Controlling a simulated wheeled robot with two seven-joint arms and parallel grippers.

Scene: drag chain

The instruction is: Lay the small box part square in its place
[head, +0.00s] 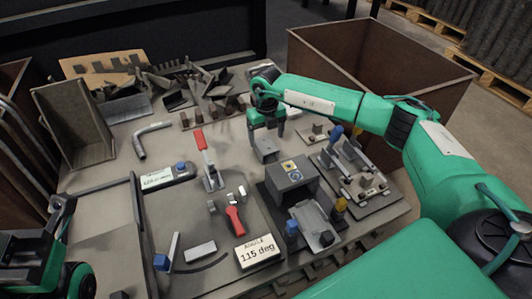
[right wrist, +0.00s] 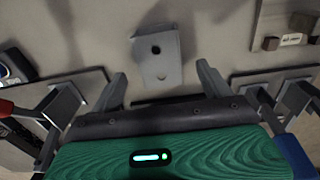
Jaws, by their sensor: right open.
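The small box part (head: 266,150) is a grey metal piece lying on the table in the middle of the head view. It shows in the right wrist view (right wrist: 158,62) as a grey plate with a dark round hole and a smaller hole. My right gripper (head: 266,127) is open and points down above it. In the right wrist view the fingers (right wrist: 161,78) stand apart on either side of the part's near end; contact cannot be told. Part of my left arm shows at the lower left, and its fingers are not visible.
A machine block with a grey housing (head: 288,174) stands just in front of the part. A clamp plate (head: 362,178) is to the right, and a red-handled toggle clamp (head: 207,160) to the left. Metal offcuts lie behind. A brown bin (head: 335,62) stands beyond the table.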

